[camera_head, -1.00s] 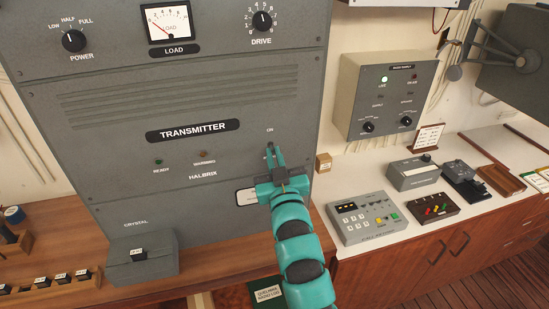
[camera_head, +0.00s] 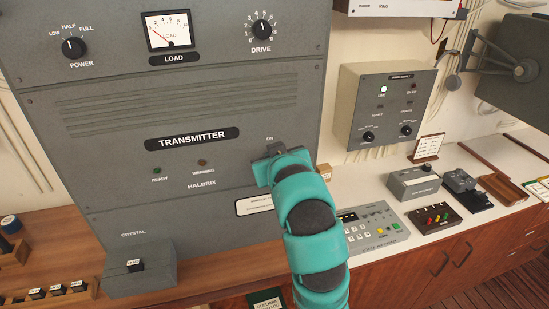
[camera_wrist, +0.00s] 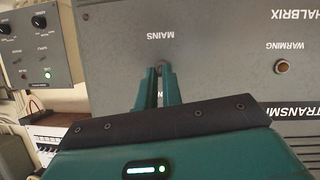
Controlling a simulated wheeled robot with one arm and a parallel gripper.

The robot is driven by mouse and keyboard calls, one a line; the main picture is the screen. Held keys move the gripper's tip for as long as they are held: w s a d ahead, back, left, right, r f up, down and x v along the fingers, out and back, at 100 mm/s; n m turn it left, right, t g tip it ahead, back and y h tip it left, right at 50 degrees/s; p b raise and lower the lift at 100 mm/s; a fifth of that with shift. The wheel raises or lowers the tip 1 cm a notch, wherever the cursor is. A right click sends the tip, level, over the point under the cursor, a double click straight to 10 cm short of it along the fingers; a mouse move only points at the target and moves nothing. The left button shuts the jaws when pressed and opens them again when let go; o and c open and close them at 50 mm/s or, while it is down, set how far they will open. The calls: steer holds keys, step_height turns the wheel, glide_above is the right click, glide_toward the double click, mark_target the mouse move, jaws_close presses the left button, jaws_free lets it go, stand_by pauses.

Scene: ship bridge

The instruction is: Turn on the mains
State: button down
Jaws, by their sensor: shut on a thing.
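The grey transmitter panel (camera_head: 90,150) stands in front of me. In the wrist view, turned upside down, the "MAINS" label (camera_wrist: 160,36) marks a small toggle switch (camera_wrist: 160,66). My gripper (camera_wrist: 160,74) has its two narrow teal fingers close together on the switch lever. In the head view my gripper (camera_head: 272,152) is against the panel just below the "ON" label, and my arm hides the switch and fingertips. The ready lamp (camera_head: 157,170) is dark green and the warming lamp (camera_head: 202,162) is dull; neither looks clearly lit.
Power (camera_head: 74,47) and drive (camera_head: 261,28) knobs and a load meter (camera_head: 168,30) are higher on the panel. A grey crystal box (camera_head: 140,275) sits below left. At right, a wall unit (camera_head: 385,105) has a lit lamp, above a white counter with several devices.

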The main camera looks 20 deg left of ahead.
steer(key=shift+r+g, duration=0.25)
steer(key=shift+g, duration=0.05)
stand_by(0.4)
steer(key=c, duration=1.6)
jaws_free()
steer(key=shift+w+a+f, duration=0.1)
steer(key=shift+o, duration=0.2)
